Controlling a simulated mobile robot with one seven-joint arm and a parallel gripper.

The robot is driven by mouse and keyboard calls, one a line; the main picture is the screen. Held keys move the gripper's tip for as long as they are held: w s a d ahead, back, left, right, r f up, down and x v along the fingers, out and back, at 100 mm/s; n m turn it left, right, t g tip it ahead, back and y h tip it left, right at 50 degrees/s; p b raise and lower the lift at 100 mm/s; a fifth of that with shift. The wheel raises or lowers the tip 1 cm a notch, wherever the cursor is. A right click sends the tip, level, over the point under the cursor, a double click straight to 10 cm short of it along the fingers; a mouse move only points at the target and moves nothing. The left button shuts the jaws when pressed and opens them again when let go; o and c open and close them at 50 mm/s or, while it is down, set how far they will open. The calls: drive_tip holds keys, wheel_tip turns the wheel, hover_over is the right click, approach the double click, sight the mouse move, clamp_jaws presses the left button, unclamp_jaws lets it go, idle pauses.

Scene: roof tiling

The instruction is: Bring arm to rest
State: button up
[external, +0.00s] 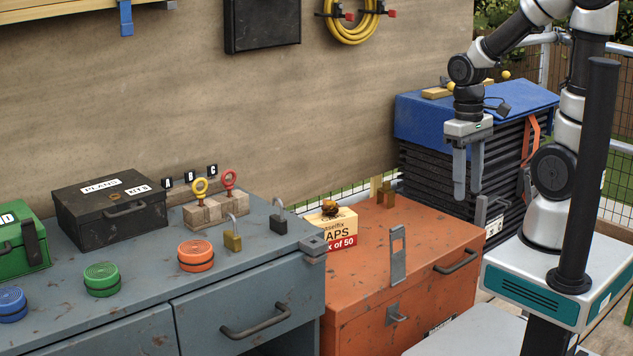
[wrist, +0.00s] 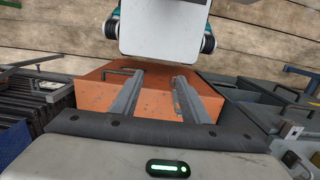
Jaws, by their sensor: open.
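My gripper (external: 468,172) hangs from my arm at the right of the external view, fingers pointing down. It is empty and open, with a gap between its two grey fingers. It is in the air in front of the black stack with the blue cover, above and right of the orange chest (external: 430,245). In the wrist view my gripper (wrist: 158,88) shows both fingers apart with nothing between them, and the orange chest (wrist: 155,103) lies below them.
A grey workbench (external: 130,265) holds a black box (external: 110,205), a green case (external: 20,240), coloured round tins and padlocks. A small carton (external: 335,230) stands on the orange chest. The blue-covered black stack (external: 480,110) stands close behind my gripper.

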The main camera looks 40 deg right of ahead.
wheel_tip(320, 180, up, 36)
drive_tip(key=w+t+p, duration=0.2)
drive_tip(key=t+p, duration=0.4)
drive_tip(key=p, duration=1.5)
drive_tip(key=shift+r+t, duration=0.2)
drive_tip(key=shift+t, duration=0.2)
drive_tip(key=shift+d, duration=0.1)
